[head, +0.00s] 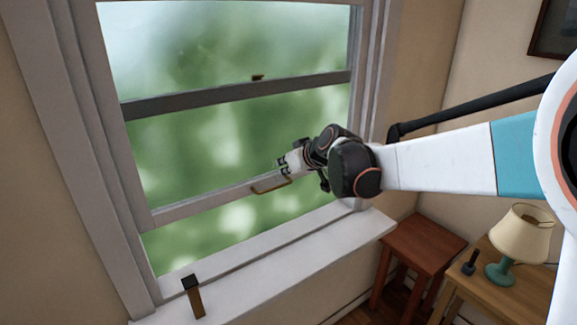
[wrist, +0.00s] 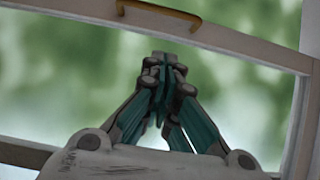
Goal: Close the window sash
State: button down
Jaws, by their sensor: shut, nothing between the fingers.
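The lower window sash (head: 205,206) is a white-framed pane, raised, with a gap between its bottom rail and the sill (head: 275,262). A brass handle (head: 271,186) sits on that rail; in the wrist view the brass handle (wrist: 160,13) shows at the top on a pale rail. My gripper (head: 281,164) is just above the handle in the head view, in front of the glass. In the wrist view my gripper (wrist: 166,62) has its fingers together and empty, apart from the handle in the picture. I cannot tell whether it touches the sash.
A dark-headed tool with a wooden handle (head: 195,298) rests at the sill's left. A dark meeting rail (head: 235,95) with a small latch (head: 257,77) crosses the window. At right stand a reddish stool (head: 424,243) and a table (head: 500,268) with a lamp (head: 517,235).

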jog(key=w+a+f+b, duration=0.1)
jog(key=w+a+f, duration=0.2)
jog(key=f, duration=0.4)
jog(key=shift+w+f+b, duration=0.15)
jog(key=shift+w+b, duration=0.25)
jog(key=shift+w, duration=0.4)
notch_tip(320, 180, down, 26)
jog(key=b, duration=1.4)
